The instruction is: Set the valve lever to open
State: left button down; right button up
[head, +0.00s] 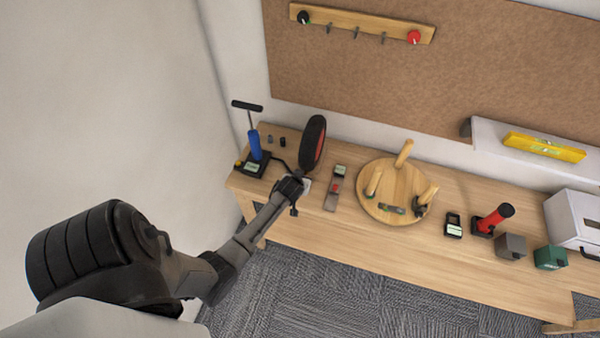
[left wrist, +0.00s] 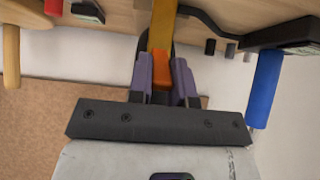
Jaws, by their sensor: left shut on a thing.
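My left gripper (head: 303,183) reaches over the left part of the workbench, just below a black wheel with a red inner side (head: 313,143). In the left wrist view its purple fingers (left wrist: 162,82) are shut on a small orange piece (left wrist: 162,70), which looks like the valve lever. A yellow strip (left wrist: 161,28) runs up from it. The fingers and wrist hide most of the valve, and I cannot read the lever's position. A blue pump (head: 254,146) stands to the left; it also shows in the wrist view (left wrist: 264,88). My right gripper is not in view.
A dark hose (left wrist: 210,18) runs beside the gripper. A grey plate with a red part (head: 333,190) and a round wooden stand with pegs (head: 383,210) are to the right. Further right are a red-and-black tool (head: 495,218) and a white box (head: 575,220).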

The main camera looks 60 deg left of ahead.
pick_arm(q)
jog(key=p, duration=0.1)
jog(key=r+g+h+p, duration=0.1)
jog(key=p, duration=0.1)
jog(key=shift+w+a, duration=0.2)
jog(key=shift+w+a+g+h+p, duration=0.1)
jog(key=shift+g+h+p, duration=0.5)
jog(key=shift+g+p, duration=0.15)
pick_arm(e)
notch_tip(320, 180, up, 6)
pick_arm(q)
jog(key=shift+f, duration=0.1)
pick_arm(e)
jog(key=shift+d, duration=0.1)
pick_arm(q)
jog(key=c, duration=1)
grip_release()
jog(key=shift+c, duration=0.2)
